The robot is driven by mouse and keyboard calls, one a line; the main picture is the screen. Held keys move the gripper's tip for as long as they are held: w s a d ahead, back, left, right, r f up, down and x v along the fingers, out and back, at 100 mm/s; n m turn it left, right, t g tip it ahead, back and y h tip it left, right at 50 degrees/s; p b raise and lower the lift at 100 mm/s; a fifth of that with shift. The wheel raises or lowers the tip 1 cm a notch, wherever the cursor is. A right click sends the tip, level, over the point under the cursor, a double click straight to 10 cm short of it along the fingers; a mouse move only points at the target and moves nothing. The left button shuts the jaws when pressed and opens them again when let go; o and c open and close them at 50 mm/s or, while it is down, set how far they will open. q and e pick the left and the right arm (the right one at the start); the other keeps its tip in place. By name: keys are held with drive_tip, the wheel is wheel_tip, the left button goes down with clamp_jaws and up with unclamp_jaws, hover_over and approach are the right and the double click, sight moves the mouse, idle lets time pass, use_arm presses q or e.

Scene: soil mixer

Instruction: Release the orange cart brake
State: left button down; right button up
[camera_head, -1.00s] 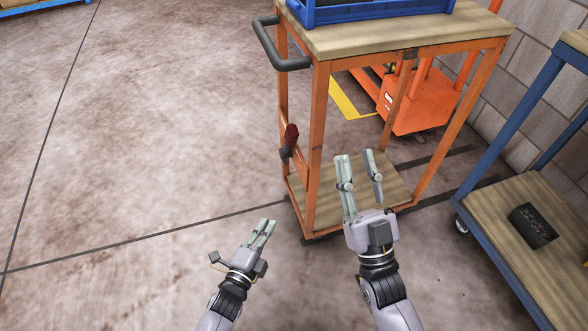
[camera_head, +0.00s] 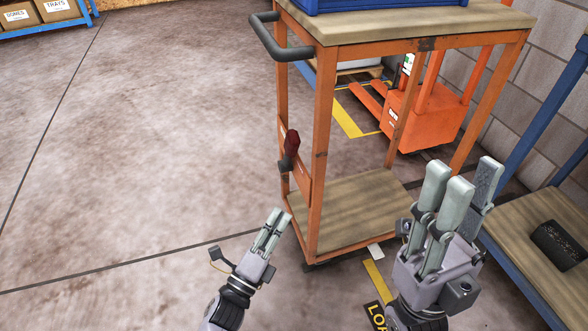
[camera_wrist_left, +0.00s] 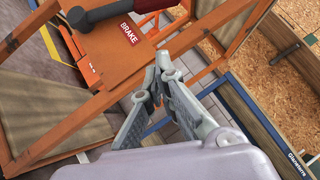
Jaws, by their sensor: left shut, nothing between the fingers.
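The orange cart (camera_head: 322,150) stands in front of me with wooden shelves. Its brake lever has a dark red grip (camera_head: 292,142) and a dark pivot, on the cart's left side. In the left wrist view the brake lever (camera_wrist_left: 110,12) lies at the top, beside a red BRAKE label (camera_wrist_left: 129,32). My left gripper (camera_head: 277,218) is shut and empty, below and slightly left of the lever in the head view and apart from it. Its closed fingertips (camera_wrist_left: 163,62) show below the label in the wrist view. My right gripper (camera_head: 462,180) is open and empty, right of the cart's lower shelf.
The cart's dark push handle (camera_head: 275,45) juts out at upper left. A blue crate (camera_head: 360,4) sits on its top. A blue-framed shelf (camera_head: 540,225) stands at right, and an orange pallet jack (camera_head: 425,118) behind. The floor at left is clear.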

sight(288, 153)
use_arm(q)
drive_tip(key=w+a+b+x, duration=0.1)
drive_tip(key=a+b+x, duration=0.1)
drive_tip(key=x, duration=1)
drive_tip(key=shift+w+r+b, duration=0.35)
drive_tip(key=shift+r+b, duration=0.05)
drive_tip(key=shift+r, duration=0.15)
drive_tip(key=shift+w+a+r+p, duration=0.1)
drive_tip(key=shift+w+r+p, duration=0.15)
drive_tip(key=shift+p, duration=0.5)
